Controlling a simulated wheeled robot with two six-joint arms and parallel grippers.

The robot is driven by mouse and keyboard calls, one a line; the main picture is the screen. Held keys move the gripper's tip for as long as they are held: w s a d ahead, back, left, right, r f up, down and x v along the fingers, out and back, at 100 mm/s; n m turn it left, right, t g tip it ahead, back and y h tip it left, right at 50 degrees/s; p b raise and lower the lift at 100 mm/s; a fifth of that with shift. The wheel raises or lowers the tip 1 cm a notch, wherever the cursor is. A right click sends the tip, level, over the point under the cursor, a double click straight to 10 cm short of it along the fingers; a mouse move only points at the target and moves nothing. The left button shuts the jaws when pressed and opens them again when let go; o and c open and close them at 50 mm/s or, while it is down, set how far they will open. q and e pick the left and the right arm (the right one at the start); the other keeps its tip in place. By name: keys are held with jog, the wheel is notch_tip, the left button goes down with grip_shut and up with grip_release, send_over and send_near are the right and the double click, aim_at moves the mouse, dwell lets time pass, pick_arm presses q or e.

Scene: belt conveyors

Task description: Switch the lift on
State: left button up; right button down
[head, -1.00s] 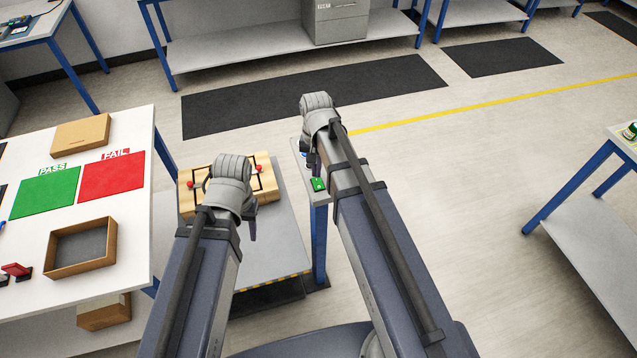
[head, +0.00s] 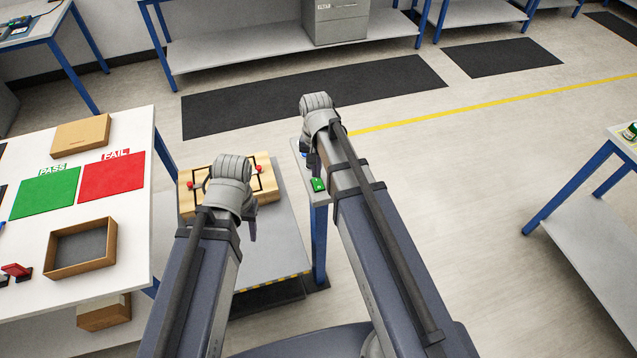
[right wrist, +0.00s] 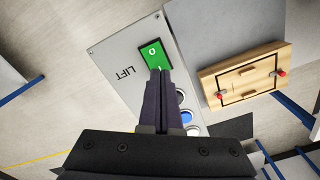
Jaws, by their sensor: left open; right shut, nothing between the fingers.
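The lift panel (right wrist: 118,58), a grey plate marked LIFT, fills the middle of the right wrist view. Its bright green rocker switch (right wrist: 154,52) has an O mark near the middle and a light mark at the end by my fingers. My right gripper (right wrist: 158,73) is shut and empty, its tips at that marked end of the switch. I cannot tell whether they touch it or which side is pressed. The switch also shows in the head view (head: 318,185), beside my right arm. My left gripper (head: 250,230) is open, partly hidden by its wrist, near the wooden board.
A blue button (right wrist: 185,117) and pale buttons sit beside my right fingers. A wooden board with red knobs (head: 265,178) lies on a grey platform (head: 285,235). A white table (head: 125,225) with green and red mats stands at left.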

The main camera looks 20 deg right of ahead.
aim_at(317, 180)
jog(key=shift+f+b, duration=0.9)
dwell(0.9)
notch_tip(317, 180, up, 7)
jog(key=p, duration=0.7)
jog(key=shift+r, duration=0.1)
dwell(0.5)
jog(key=s+a+f+n+b, duration=0.4)
jog(key=s+a, duration=0.1)
jog(key=s, duration=0.2)
jog(key=s+a+f+n+h+b, duration=0.1)
jog(key=s+a+f+n+b, duration=0.4)
jog(key=s, duration=0.2)
jog(key=shift+s+a+f, duration=0.15)
jog(key=shift+a+f, duration=0.05)
jog(key=shift+a, duration=0.05)
